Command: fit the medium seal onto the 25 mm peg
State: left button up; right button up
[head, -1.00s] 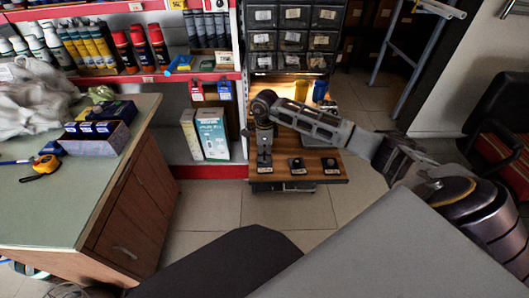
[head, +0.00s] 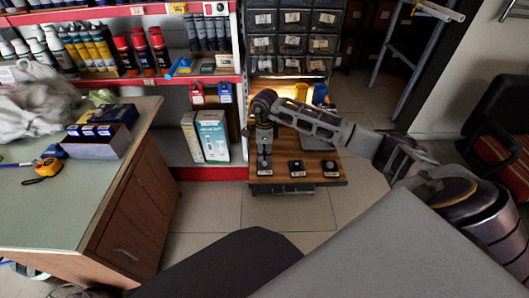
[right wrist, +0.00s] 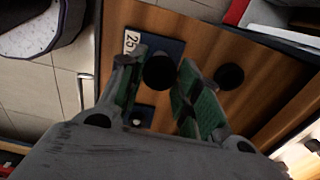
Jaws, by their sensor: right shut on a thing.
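Below the seal is a blue plate (right wrist: 174,48) with a white label (right wrist: 132,42) reading 25. The seal hides the 25 mm peg, and I cannot tell whether it is around the peg or above it. My left gripper is not in view.
Small-parts drawers (head: 292,40) rise behind the bench. A green-topped counter (head: 60,215) stands at left.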

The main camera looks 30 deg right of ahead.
dwell(0.9)
jog(key=o, duration=0.4)
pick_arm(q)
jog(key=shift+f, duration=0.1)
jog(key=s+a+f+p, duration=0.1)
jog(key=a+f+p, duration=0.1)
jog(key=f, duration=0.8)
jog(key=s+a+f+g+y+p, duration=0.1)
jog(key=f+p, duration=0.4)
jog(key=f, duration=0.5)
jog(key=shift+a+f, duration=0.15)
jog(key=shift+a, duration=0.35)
pick_arm(e)
jog(key=shift+r, duration=5.5)
